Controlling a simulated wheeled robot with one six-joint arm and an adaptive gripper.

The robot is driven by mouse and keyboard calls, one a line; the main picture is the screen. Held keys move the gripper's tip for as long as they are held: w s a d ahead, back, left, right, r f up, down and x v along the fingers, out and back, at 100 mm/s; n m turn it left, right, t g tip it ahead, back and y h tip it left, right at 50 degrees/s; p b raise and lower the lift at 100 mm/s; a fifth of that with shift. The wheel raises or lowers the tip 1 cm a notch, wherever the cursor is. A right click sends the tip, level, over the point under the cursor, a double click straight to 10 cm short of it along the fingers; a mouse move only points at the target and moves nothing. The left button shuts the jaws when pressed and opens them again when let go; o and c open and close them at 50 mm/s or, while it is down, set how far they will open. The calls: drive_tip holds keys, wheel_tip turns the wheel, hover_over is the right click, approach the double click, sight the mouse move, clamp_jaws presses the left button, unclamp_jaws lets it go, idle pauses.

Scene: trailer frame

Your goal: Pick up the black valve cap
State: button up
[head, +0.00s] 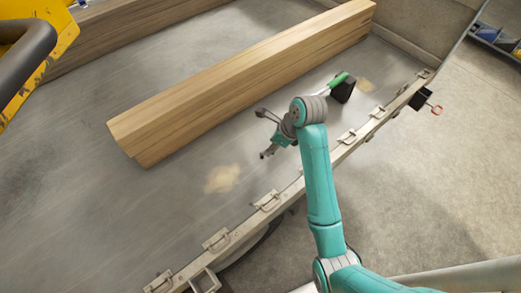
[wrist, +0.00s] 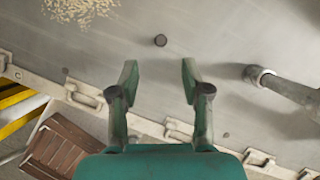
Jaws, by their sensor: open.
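The black valve cap (wrist: 160,40) is a small dark round piece lying on the grey metal trailer bed (wrist: 215,25). In the wrist view it sits just beyond my fingertips, nearly centred between them, and apart from both. My gripper (wrist: 160,75) is open and empty, with a finger on each side. In the head view my gripper (head: 262,134) hangs over the bed near its side rail, and I cannot make out the cap there.
A long timber beam (head: 240,82) lies across the bed. Sawdust (head: 222,179) patches the bed. In the wrist view a grey pipe-like thing (wrist: 285,88) lies at right.

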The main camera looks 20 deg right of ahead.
sight(262, 155)
drive_tip(key=x, duration=0.2)
drive_tip(key=shift+s+f, duration=0.1)
drive_tip(key=shift+f, duration=0.3)
drive_tip(key=shift+w+x, duration=0.15)
drive_tip(key=shift+x, duration=1.2)
drive_tip(key=shift+w+x, duration=0.15)
drive_tip(key=shift+x, duration=1.2)
drive_tip(key=shift+a+r, duration=0.1)
drive_tip(key=shift+r, duration=0.05)
drive_tip(key=c, duration=0.9)
